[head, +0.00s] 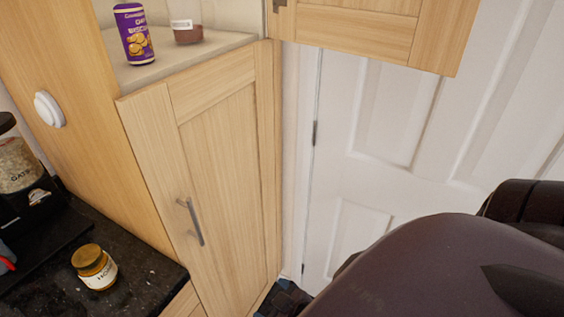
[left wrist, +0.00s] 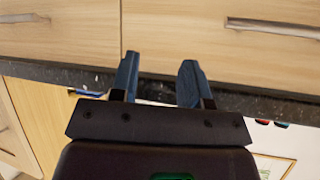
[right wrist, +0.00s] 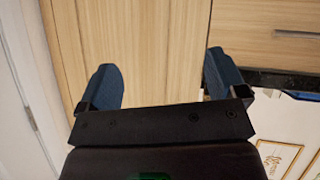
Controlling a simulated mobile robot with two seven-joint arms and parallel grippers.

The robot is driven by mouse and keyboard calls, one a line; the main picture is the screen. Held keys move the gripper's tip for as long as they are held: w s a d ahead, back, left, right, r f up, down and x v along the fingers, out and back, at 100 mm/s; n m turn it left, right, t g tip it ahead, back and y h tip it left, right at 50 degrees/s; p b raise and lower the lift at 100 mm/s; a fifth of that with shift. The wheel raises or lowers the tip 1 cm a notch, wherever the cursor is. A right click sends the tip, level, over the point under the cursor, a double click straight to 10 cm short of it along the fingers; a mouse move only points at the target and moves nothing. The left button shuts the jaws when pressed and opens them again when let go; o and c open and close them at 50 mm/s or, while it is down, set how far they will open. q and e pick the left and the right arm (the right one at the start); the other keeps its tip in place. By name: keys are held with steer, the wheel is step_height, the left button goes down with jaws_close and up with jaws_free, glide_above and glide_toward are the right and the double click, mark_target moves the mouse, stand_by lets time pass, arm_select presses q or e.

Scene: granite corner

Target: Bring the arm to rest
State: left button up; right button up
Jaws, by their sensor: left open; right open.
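My left gripper (left wrist: 158,78) is open and empty in the left wrist view. Its two blue fingers are apart, in front of pale wood drawer fronts and the dark counter edge. My right gripper (right wrist: 163,78) is open wide and empty in the right wrist view, its blue fingers in front of a wood cabinet panel. In the head view, a large dark part of my own arm fills the lower right. My left gripper does not show in the head view.
The tall wood cupboard door (head: 224,172) is closed; an upper cupboard door (head: 435,35) stands open. A purple tin (head: 134,34) and a glass jar (head: 187,22) stand on the shelf. A honey jar (head: 94,267) is on the black counter (head: 140,265). A white door (head: 385,150) is at right.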

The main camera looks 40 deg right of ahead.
steer(key=shift+s+d+m, duration=0.3)
steer(key=shift+d+m, duration=0.15)
steer(key=shift+d, duration=0.1)
steer(key=shift+s+d+m, duration=0.25)
steer(key=shift+d+m, duration=0.2)
steer(key=shift+d, duration=0.1)
steer(key=shift+f, duration=0.15)
